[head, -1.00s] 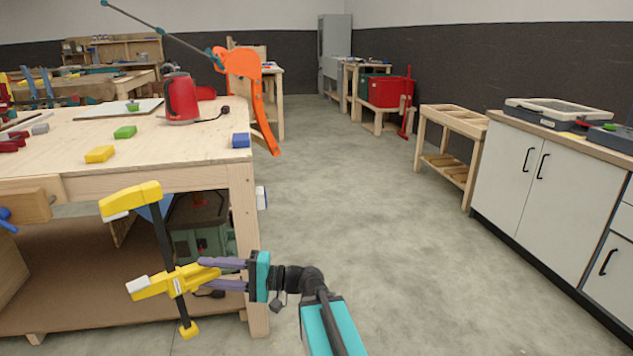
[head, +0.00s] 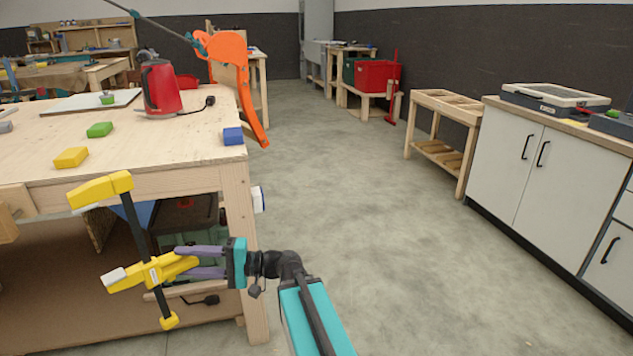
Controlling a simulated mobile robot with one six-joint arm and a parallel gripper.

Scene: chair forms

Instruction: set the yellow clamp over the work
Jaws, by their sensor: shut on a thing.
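The yellow clamp (head: 128,222) has a black bar, a yellow upper jaw and a yellow sliding lower jaw. It is upright and slightly tilted, in front of the workbench's near edge. My gripper (head: 188,262) has purple fingers, shut on the clamp's lower jaw part from the right. The clamp's upper jaw shows just below the bench top's front edge in the picture; I cannot tell whether it touches the bench. Which thing is the work is not clear; yellow (head: 71,157), green (head: 99,129) and blue (head: 233,136) blocks lie on the bench.
Open floor (head: 350,220) lies to the right, before a white cabinet (head: 530,180).

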